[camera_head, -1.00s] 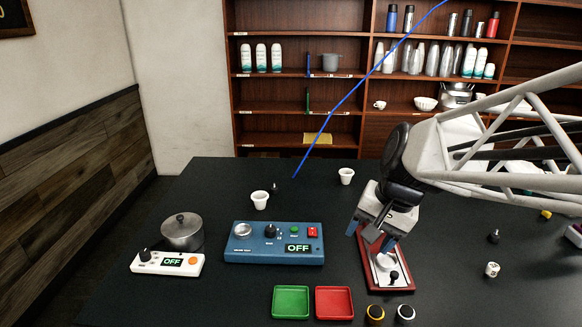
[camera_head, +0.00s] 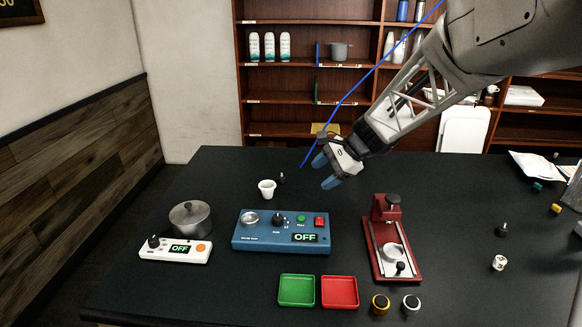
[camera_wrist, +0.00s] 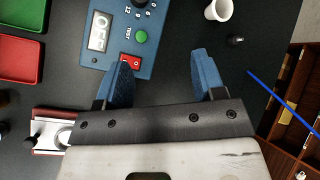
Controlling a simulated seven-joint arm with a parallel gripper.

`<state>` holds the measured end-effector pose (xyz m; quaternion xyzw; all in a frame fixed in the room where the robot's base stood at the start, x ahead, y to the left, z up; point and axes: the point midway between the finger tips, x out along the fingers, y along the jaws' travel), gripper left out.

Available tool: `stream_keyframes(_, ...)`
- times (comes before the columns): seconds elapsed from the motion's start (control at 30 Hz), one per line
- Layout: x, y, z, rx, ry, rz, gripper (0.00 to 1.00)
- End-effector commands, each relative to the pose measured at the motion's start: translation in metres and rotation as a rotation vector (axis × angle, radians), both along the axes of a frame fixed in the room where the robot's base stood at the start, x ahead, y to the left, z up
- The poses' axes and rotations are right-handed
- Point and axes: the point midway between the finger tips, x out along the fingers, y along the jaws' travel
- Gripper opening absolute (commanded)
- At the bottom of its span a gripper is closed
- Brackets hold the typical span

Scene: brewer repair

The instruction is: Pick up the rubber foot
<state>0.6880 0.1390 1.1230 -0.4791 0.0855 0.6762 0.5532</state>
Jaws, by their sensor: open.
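My gripper (camera_head: 325,171) is open and empty above the black table, beyond the blue control box; its blue fingers (camera_wrist: 160,68) are spread in the wrist view. A small dark stubby piece (camera_head: 282,177) stands beside the white cup and looks like the rubber foot, but it is too small to be sure. It shows in the wrist view (camera_wrist: 235,40), beyond and to the right of the fingers, apart from them. Another small black piece (camera_head: 502,230) stands on the right side of the table; I cannot tell whether that is the foot.
The white cup (camera_head: 267,188) stands close left of the dark piece. The blue control box (camera_head: 282,233), red press stand (camera_head: 415,275), green tray (camera_head: 296,305), red tray (camera_head: 340,305) and pot (camera_head: 190,217) are nearer. A thin blue line (camera_head: 345,97) runs above the table.

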Motion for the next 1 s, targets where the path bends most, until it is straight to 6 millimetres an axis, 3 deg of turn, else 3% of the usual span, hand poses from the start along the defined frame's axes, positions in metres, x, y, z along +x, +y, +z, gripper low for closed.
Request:
stream_keyframes(0.6,0.15,0.046,-0.073,0.301,0.271,-0.299,0.63)
stream_keyframes(1.0,0.229,0.067,-0.129,0.472,0.435,-0.464,0.63)
